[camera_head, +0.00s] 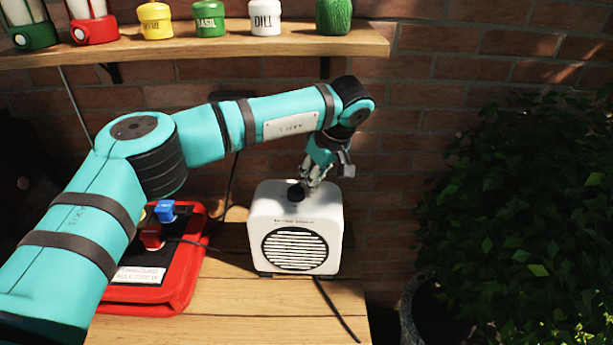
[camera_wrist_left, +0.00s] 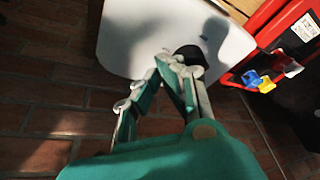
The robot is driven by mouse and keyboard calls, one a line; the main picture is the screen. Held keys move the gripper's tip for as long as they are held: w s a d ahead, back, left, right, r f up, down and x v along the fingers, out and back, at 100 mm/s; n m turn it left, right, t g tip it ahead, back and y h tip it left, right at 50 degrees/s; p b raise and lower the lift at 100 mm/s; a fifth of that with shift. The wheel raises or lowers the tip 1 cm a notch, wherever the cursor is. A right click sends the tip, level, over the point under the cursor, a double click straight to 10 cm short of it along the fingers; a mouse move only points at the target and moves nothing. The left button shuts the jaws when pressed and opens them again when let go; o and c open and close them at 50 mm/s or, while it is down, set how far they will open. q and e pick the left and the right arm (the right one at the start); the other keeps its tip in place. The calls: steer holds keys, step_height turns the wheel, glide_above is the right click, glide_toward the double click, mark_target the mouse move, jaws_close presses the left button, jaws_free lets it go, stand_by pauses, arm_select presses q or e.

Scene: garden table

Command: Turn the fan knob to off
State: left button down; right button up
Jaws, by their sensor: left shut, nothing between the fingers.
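The white fan (camera_head: 318,222) stands on the wooden table, its round dark grille (camera_head: 294,249) facing me. Its black knob (camera_head: 296,192) is on top. My left gripper (camera_head: 305,184) comes down from above, shut and empty, with its fingertips at the knob. In the left wrist view the fan's white top (camera_wrist_left: 140,35) fills the upper middle, and the black knob (camera_wrist_left: 190,54) shows just beyond the fingertips of the left gripper (camera_wrist_left: 172,62). I cannot tell whether they touch the knob. The knob's setting is not readable. My right gripper is not in view.
A red case (camera_head: 190,285) with blue and red parts lies left of the fan, partly behind my arm. A black cable (camera_head: 335,310) runs forward from the fan. A shelf (camera_head: 190,45) with jars hangs above. A leafy plant (camera_head: 520,220) stands at right.

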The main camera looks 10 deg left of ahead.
arm_select(q)
steer(key=shift+w+a+p, duration=0.25)
steer(key=shift+w+p, duration=0.25)
steer(key=shift+w, duration=0.1)
stand_by(1.3)
steer(key=shift+s, duration=0.1)
steer(key=shift+s+a, duration=0.15)
steer(key=shift+s, duration=0.5)
